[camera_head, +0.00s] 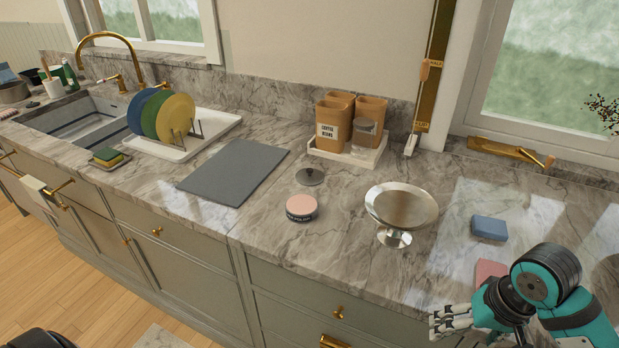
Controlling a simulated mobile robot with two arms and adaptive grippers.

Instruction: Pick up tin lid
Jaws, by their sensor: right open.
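The tin lid (310,176) is a small dark grey disc with a knob on top. It lies flat on the marble counter, just behind a round tin (301,212) with a dark labelled side and a pink top face. The lid and the tin are apart. My right gripper (435,322) is open and empty at the lower right, near the counter's front edge, well to the right of the lid and in front of it. Nothing hides the lid. My left gripper is not in view.
A silver pedestal bowl (401,207) stands right of the tin. A grey board (236,172) lies left of it. A white tray (350,160) with brown canisters stands behind the lid. Blue (489,228) and pink (491,270) sponge-like blocks lie near my right arm.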

